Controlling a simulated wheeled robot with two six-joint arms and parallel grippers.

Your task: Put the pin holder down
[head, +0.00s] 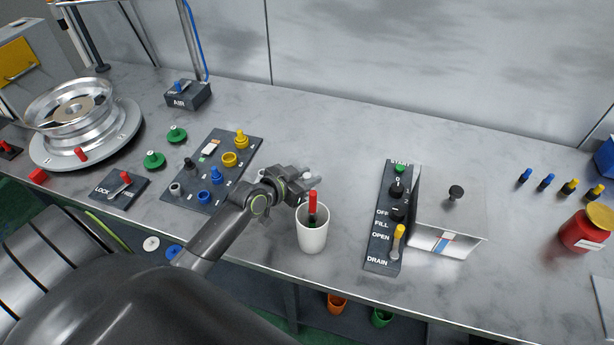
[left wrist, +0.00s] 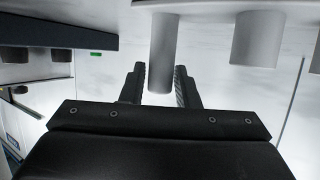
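My left gripper (head: 306,180) is low over the bench, just behind a white cup (head: 312,236). A small light-grey piece (head: 308,174), perhaps the pin holder, shows at its fingertips, mostly hidden by the gripper. In the left wrist view, the two dark fingers of my left gripper (left wrist: 160,85) stand apart with a light-grey cylinder (left wrist: 161,50) between them. The gap beside the cylinder is narrow, and I cannot tell whether the fingers press on it. The cup holds a red-handled thing (head: 312,203). My right gripper is not in view.
A dark button panel (head: 215,170) lies left of the gripper. A second dark control panel (head: 385,230) and a metal box (head: 445,230) stand to the right. Another grey cylinder (left wrist: 255,40) shows in the left wrist view. The bench behind the gripper is clear.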

